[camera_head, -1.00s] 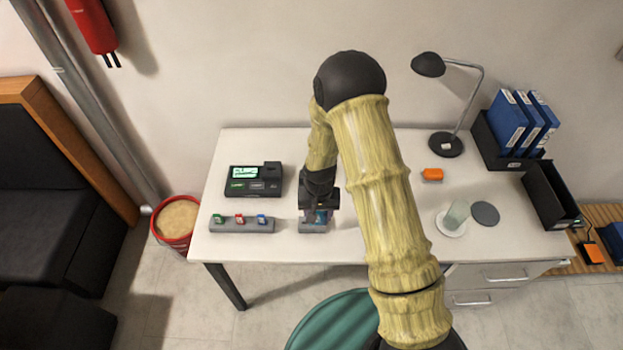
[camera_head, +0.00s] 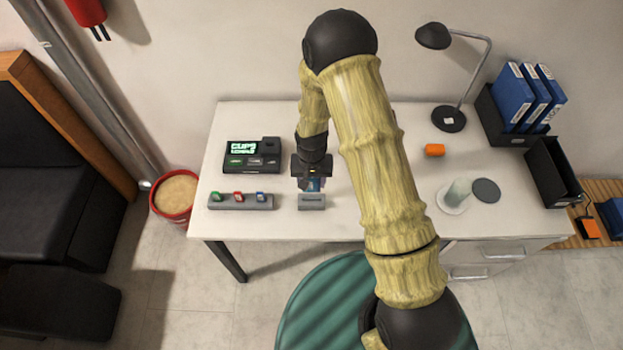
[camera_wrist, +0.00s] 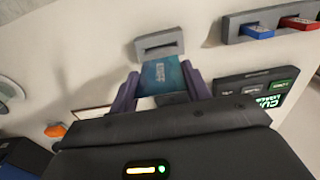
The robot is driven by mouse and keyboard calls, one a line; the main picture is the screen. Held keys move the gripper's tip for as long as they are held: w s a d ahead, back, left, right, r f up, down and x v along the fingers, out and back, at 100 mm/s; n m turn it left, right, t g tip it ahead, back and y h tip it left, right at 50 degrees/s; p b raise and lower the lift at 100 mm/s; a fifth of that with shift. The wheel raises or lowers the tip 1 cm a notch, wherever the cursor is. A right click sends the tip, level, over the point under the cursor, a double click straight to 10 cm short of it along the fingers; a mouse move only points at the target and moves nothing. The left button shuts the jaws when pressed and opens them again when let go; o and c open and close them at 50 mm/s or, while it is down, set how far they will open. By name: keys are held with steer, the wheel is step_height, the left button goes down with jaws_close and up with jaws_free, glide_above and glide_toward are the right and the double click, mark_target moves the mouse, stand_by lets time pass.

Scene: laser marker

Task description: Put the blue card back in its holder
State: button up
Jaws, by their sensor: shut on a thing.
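The blue card (camera_head: 313,184) is between the fingers of my gripper (camera_head: 312,182), which is shut on it. The wrist view shows the blue card (camera_wrist: 161,75) with pale print on its face, held between two purple fingers (camera_wrist: 160,88). Its holder is a small grey block (camera_head: 312,202) with a dark slot, near the front edge of the desk. In the wrist view the holder (camera_wrist: 160,46) lies just beyond the card's free edge. The slot looks empty, and the card appears clear of it. The exact height of the card above the holder is hard to tell.
A grey rack (camera_head: 240,202) with green, red and blue pieces stands left of the holder. A black device (camera_head: 252,156) with a lit green screen is behind it.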

mark_target(311, 190)
steer(key=shift+f+b, duration=1.65)
steer(key=shift+f, duration=0.95)
steer(key=shift+f+b, duration=0.7)
steer(key=shift+f, duration=0.25)
stand_by(0.4)
steer(key=o, duration=1.1)
step_height(311, 190, up, 18)
steer(key=shift+f+b, duration=0.25)
steer(key=shift+b, duration=0.55)
